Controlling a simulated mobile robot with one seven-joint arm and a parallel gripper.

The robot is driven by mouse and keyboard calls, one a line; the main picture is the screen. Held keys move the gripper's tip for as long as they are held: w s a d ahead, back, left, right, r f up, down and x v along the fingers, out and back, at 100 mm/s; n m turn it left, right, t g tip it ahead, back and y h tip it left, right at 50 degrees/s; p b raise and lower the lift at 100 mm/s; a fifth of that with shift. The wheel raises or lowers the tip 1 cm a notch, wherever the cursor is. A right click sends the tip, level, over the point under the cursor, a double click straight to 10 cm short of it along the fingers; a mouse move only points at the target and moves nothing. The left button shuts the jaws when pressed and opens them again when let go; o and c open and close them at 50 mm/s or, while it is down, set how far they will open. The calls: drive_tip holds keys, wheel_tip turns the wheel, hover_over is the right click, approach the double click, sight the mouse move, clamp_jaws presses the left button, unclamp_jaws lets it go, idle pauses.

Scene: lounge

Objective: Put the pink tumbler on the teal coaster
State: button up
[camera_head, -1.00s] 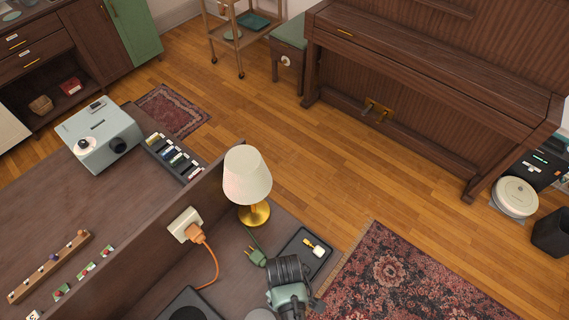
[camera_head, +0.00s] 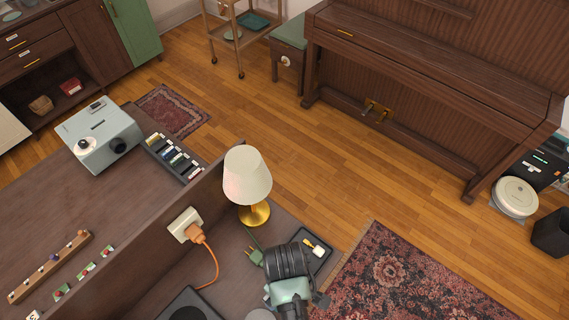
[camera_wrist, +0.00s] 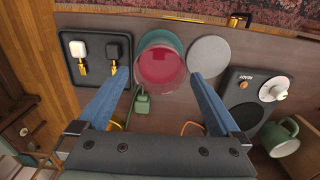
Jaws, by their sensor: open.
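The pink tumbler (camera_wrist: 160,72) shows from above in the wrist view, its mouth toward the camera. The teal coaster (camera_wrist: 160,36) shows as an arc past its far rim. The tumbler overlaps the coaster and looks to be standing on it, though its base is hidden. My gripper (camera_wrist: 161,79) is open, with one blue finger on each side of the tumbler. I see no clear grip; small gaps at the fingertips are hard to judge. In the head view my wrist (camera_head: 288,275) hides the tumbler and teal coaster.
A grey round coaster (camera_wrist: 209,57) lies right of the tumbler. A black device (camera_wrist: 256,95) with a knob and a green mug (camera_wrist: 284,132) are right. A lamp (camera_head: 247,175) stands close behind my arm.

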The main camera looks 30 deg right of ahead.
drive_tip(key=w+r+m+t+h, duration=0.1)
drive_tip(key=w+r+t, duration=0.55)
drive_tip(key=r, duration=0.65)
drive_tip(key=w+r+t+h, duration=0.1)
drive_tip(key=w+r+t, duration=0.2)
drive_tip(key=w+r, duration=0.75)
drive_tip(key=w+r+m+t, duration=0.1)
drive_tip(key=w+r+t, duration=0.4)
drive_tip(key=r, duration=0.9)
drive_tip(key=s+a+r+m+t, duration=0.1)
drive_tip(key=a+r+t, duration=0.25)
drive_tip(key=r, duration=0.85)
drive_tip(key=s+a+r+t, duration=0.1)
drive_tip(key=a+r+t, duration=0.25)
drive_tip(key=r, duration=0.85)
drive_tip(key=s+a+r+m+t+y, duration=0.1)
drive_tip(key=s+a+r+t, duration=0.1)
drive_tip(key=s+r+t, duration=0.4)
drive_tip(key=s+r, duration=0.3)
drive_tip(key=r, duration=0.4)
drive_tip(key=shift+a+r+y, duration=0.15)
drive_tip(key=shift+y, duration=0.15)
